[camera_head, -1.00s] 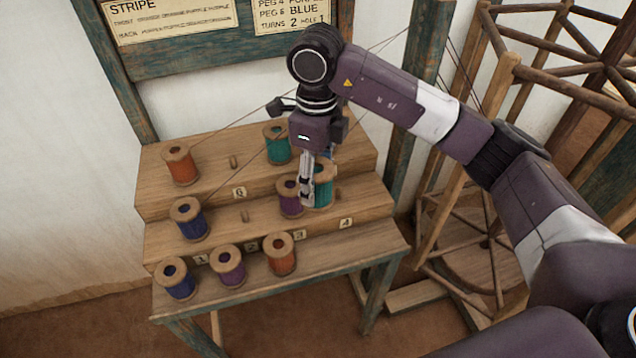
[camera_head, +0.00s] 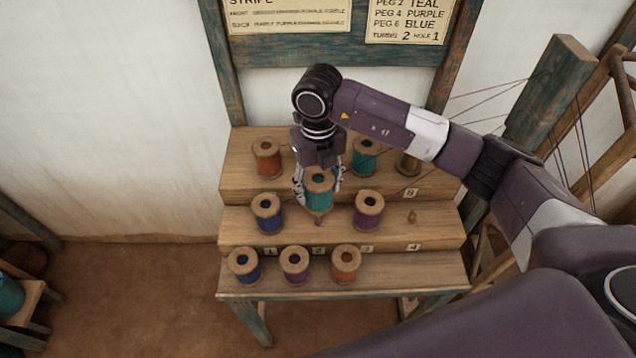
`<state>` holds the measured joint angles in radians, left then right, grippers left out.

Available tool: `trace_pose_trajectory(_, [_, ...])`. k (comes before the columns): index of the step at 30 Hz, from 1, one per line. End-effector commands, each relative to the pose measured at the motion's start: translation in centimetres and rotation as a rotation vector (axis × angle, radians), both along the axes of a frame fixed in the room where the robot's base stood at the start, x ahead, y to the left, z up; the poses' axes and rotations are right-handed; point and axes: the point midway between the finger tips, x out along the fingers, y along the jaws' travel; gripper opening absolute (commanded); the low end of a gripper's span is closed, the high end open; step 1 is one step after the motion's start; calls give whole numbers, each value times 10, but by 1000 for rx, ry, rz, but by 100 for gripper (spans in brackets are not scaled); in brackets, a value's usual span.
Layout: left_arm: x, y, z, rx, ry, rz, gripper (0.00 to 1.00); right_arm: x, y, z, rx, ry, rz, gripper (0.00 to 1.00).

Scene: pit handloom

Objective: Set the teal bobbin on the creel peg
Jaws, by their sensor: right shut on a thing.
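My right gripper (camera_head: 318,184) is shut on a teal bobbin (camera_head: 318,200) with a wooden rim, one finger on each side. It holds the bobbin upright over the creel's middle step (camera_head: 232,228), between a blue bobbin (camera_head: 267,215) and a purple bobbin (camera_head: 369,212). The tip of a creel peg (camera_head: 318,219) shows just below the bobbin. Whether the peg enters the bobbin's hole is hidden. My left gripper is not in view.
A bare peg (camera_head: 412,217) stands at the middle step's right. Blue, purple and orange bobbins line the front step. Threads and a post (camera_head: 548,95) are right.

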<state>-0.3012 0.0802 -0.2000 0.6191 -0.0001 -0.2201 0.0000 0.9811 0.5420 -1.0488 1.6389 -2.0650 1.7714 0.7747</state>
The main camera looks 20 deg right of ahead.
Motion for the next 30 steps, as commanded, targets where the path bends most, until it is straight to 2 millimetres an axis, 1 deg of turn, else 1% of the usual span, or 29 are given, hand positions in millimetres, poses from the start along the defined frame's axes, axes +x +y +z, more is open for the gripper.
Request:
trace_pose_trajectory(1, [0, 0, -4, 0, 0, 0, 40, 0, 0, -6, 0, 0, 0, 24])
trace_pose_trajectory(15, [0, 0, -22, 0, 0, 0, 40, 0, 0, -38, 1, 0, 1, 24])
trace_pose_trajectory(30, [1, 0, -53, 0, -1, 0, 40, 0, 0, -75, 1, -1, 1, 24])
